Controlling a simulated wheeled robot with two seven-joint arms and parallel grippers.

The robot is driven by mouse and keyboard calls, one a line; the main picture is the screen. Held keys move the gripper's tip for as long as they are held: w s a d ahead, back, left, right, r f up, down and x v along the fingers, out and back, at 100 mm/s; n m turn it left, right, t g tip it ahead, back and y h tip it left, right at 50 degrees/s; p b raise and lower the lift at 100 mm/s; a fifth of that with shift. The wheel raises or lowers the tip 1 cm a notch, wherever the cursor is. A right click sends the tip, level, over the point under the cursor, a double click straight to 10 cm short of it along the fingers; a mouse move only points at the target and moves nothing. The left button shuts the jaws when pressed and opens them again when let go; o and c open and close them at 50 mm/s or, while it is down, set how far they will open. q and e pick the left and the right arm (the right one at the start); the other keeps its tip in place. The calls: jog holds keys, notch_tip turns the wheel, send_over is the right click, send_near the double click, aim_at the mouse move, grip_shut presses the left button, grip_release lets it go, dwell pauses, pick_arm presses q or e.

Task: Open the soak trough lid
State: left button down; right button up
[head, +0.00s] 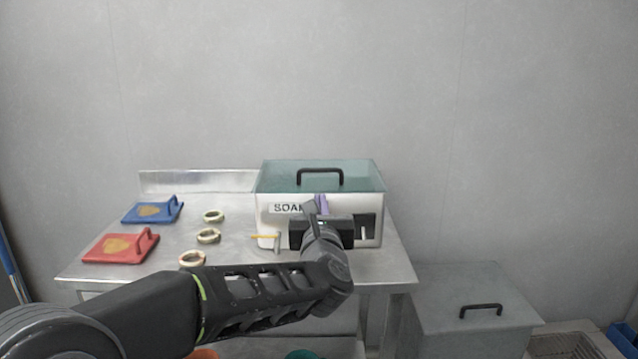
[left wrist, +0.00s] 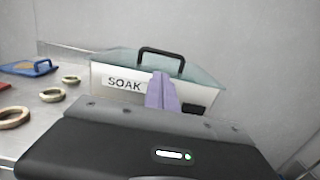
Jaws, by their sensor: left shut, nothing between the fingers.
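The soak trough (head: 366,203) is a white box labelled SOAK at the right of the metal table. Its greenish see-through lid (head: 275,181) lies shut on top, with a black arched handle (head: 320,172). In the left wrist view the trough (left wrist: 100,85), lid (left wrist: 200,72) and handle (left wrist: 162,52) show ahead. My left gripper (head: 318,203) is in front of the trough's front wall, below the lid handle and apart from it. Its purple-grey fingers (left wrist: 161,88) are closed together and empty. Part of the trough front is hidden behind the gripper. My right gripper is not in view.
On the table (head: 150,265) are a blue board (head: 134,214), a red board (head: 98,251) and three rings, one at the middle (head: 208,236). A small yellow-topped piece (head: 265,238) is by the trough. A grey bin (head: 470,285) with a handled lid stands at right.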

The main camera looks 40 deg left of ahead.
aim_at(319, 190)
pick_arm(q)
jog(key=p+x, duration=0.1)
jog(key=x, duration=0.9)
jog(key=shift+f+p, duration=0.1)
jog(key=shift+p, duration=0.2)
